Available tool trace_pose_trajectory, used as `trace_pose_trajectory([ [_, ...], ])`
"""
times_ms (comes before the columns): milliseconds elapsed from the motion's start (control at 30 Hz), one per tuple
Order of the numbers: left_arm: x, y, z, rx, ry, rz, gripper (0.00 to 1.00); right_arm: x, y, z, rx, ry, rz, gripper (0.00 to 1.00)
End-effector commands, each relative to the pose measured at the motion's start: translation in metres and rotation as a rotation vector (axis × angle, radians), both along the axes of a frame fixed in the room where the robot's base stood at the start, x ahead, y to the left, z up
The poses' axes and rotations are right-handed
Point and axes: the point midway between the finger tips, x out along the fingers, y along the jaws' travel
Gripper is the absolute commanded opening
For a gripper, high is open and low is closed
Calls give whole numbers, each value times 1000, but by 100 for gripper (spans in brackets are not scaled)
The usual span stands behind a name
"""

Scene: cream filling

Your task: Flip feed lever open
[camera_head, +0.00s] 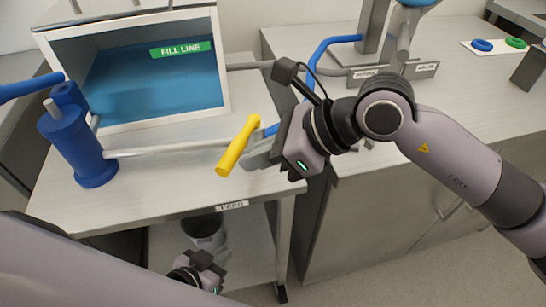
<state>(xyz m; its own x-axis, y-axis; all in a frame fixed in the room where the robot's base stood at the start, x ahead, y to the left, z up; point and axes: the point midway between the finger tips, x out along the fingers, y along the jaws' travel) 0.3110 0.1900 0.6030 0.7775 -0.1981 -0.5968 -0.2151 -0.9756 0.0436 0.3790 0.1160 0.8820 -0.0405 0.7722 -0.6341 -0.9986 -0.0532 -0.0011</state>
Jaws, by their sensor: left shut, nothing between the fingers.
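The yellow feed lever (238,146) slants from upper right to lower left, at the right end of a grey pipe on the light table. Its upper end meets a blue fitting (271,130). My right gripper (262,153) is just right of the lever, with grey finger parts close to its side. I cannot tell whether they touch it, or whether this gripper is open or shut. My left gripper (200,272) is low, below the table's front edge, near the lower shelf. It is shut and empty, away from the lever.
A tank with blue contents and a green fill line label (181,49) stands behind the lever. A blue cylinder pump (78,146) stands at left. A dark bucket (204,231) is on the lower shelf. A counter (440,120) lies at right.

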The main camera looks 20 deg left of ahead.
Motion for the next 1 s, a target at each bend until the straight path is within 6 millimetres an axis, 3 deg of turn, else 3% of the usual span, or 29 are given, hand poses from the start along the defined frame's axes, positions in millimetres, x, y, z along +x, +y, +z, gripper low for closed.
trace_pose_trajectory([
  [400, 0, 0, -13, 0, 0, 0, 0, -6, 17, -1, -1, 2, 17, 0],
  [1000, 0, 0, -14, 1, 2, 1, 0, -9, 20, 1, 6, 2, 23, 0],
])
